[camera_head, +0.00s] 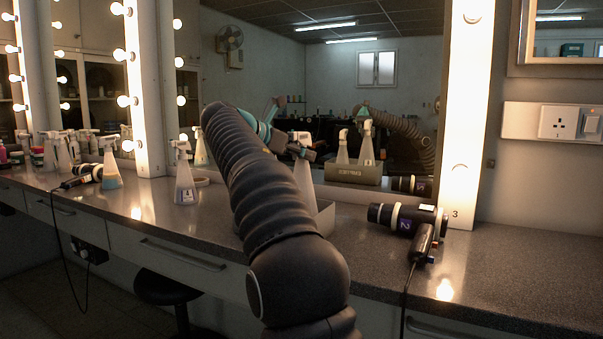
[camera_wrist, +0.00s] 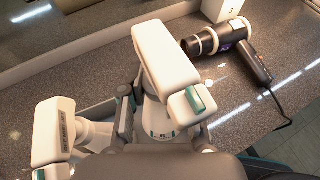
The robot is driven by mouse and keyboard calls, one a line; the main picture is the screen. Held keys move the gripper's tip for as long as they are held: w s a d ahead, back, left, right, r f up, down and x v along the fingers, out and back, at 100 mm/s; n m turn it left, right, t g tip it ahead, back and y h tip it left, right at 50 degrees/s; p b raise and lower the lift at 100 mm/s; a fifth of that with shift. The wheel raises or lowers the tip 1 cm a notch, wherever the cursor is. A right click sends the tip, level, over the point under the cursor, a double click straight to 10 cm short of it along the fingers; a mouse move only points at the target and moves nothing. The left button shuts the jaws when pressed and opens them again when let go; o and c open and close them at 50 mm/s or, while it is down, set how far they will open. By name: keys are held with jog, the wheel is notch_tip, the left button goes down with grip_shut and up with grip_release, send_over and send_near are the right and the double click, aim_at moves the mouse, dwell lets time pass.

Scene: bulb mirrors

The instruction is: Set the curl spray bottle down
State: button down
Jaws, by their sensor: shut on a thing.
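My gripper (camera_wrist: 160,125) is shut on a white curl spray bottle (camera_wrist: 155,108); its white spray head with a teal nozzle fills the middle of the wrist view. A second white spray bottle (camera_wrist: 52,130) stands close to its left. In the head view, my arm covers most of my gripper (camera_head: 292,150), and a white bottle (camera_head: 304,176) shows just right of it. A grey open tray (camera_head: 326,216) sits below, partly behind my arm. The mirror shows a labelled tray with two bottles at it. Whether the held bottle's base touches anything is hidden.
A black hair dryer (camera_head: 408,219) lies to the right on the grey counter (camera_head: 500,270), its cord hanging over the front edge. Another spray bottle (camera_head: 185,175) stands left of my arm. The mirror stands behind. The counter's right front is clear.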

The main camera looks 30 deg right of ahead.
aim_at(296, 169)
jog(key=shift+f, duration=2.35)
jog(key=c, duration=0.8)
grip_release()
jog(key=shift+a+r, duration=0.25)
jog(key=shift+a, duration=0.1)
jog(key=v, duration=1.1)
jog(key=shift+a, duration=0.15)
